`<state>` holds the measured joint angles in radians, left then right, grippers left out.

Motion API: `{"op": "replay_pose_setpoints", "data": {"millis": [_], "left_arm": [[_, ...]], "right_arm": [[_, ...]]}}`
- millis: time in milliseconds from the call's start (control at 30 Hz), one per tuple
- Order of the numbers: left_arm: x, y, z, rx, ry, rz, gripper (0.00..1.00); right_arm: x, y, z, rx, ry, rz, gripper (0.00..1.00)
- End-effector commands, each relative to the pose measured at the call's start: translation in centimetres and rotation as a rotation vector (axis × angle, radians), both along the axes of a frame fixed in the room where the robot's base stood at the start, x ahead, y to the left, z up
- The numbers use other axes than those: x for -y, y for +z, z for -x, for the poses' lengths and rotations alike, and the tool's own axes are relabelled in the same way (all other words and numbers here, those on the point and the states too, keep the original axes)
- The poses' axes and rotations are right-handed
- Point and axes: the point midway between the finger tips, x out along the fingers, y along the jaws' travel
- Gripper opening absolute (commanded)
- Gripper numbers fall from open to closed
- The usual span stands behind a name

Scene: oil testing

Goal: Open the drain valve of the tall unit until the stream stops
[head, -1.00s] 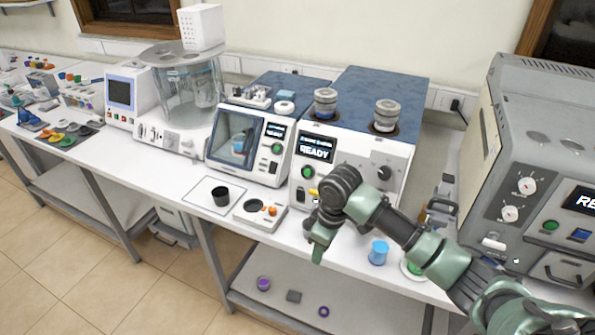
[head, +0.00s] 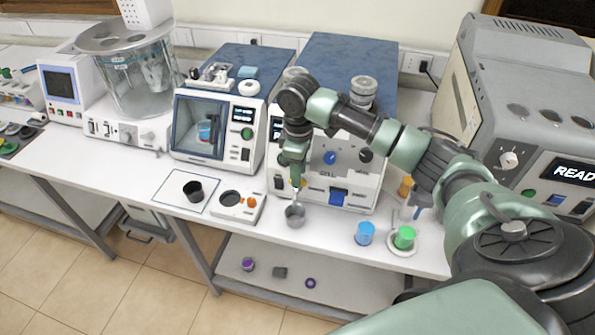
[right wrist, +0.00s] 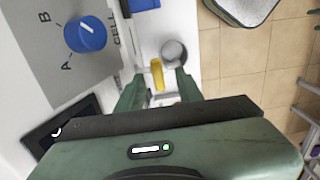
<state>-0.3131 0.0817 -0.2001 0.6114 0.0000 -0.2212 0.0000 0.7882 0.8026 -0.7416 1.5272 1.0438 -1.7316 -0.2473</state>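The tall unit (head: 352,75) is a white machine with a blue top, in the middle of the head view. I cannot make out a stream clearly. My left gripper is not in view.
The tall unit's front has a blue knob (head: 330,158), marked A and B in the wrist view. A blue cup (head: 365,233) and a green cup (head: 404,237) stand to the right. A black cup (head: 193,191) on a mat and a small device (head: 238,206) are to the left.

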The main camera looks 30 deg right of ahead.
Motion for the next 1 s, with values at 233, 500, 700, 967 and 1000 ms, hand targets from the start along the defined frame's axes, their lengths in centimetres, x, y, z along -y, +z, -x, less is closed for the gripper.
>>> {"op": "replay_pose_setpoints", "data": {"millis": [233, 500, 700, 967, 1000], "left_arm": [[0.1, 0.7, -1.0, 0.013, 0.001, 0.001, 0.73], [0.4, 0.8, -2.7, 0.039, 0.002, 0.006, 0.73], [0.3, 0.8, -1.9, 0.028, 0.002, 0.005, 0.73], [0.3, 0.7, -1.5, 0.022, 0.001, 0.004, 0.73], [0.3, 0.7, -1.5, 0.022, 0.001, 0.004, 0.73]], "right_arm": [[0.0, -1.8, 0.0, 0.001, 0.001, -0.001, 0.36], [0.0, -1.9, 0.0, 0.001, 0.001, 0.000, 0.25], [0.0, -1.9, 0.0, 0.001, 0.000, 0.000, 0.00], [0.0, -1.9, 0.0, 0.002, 0.026, 0.000, 0.00], [0.0, -1.9, 0.0, 0.002, 0.039, 0.000, 0.00]]}}
